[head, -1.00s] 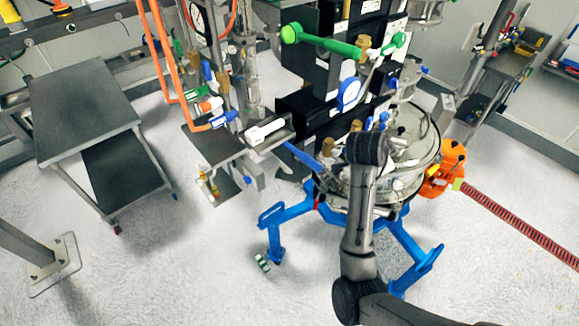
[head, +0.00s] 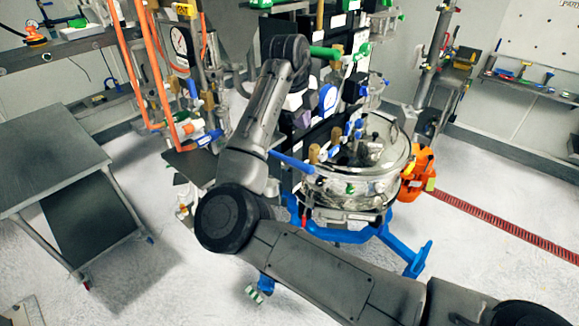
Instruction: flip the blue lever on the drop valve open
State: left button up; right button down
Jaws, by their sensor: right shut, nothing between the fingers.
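A long blue lever (head: 290,161) sticks out to the left from the side of the round steel vessel (head: 345,190). It slopes slightly down toward the vessel, and my forearm passes close by its free end in the picture. I cannot tell whether they touch. My right arm comes in from the lower right, bends, and reaches up beside the lever. My right gripper (head: 295,100) is mostly hidden beyond my wrist, above the lever in the picture. It is shut and holds nothing; its fingertips are hard to make out. My left gripper is not in view.
Orange hoses (head: 131,65) and a pressure gauge (head: 180,42) stand left of my wrist. A grey steel table (head: 45,150) stands at the left. An orange device (head: 416,173) is beside the vessel.

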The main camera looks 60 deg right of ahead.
aim_at(306, 164)
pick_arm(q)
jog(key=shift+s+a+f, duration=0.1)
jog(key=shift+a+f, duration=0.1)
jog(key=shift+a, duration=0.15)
pick_arm(e)
jog(key=shift+w+a+r+m+y, duration=0.3)
jog(key=shift+w+a+r, duration=0.1)
jog(key=shift+a+r, duration=0.3)
jog(key=shift+f, duration=0.15)
jog(key=p+x, duration=0.2)
jog(key=x, duration=1)
jog(key=shift+s+d+f, duration=0.1)
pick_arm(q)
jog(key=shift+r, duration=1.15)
pick_arm(e)
jog(key=shift+x, duration=0.85)
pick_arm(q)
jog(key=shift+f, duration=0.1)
pick_arm(e)
jog(key=shift+f, duration=0.1)
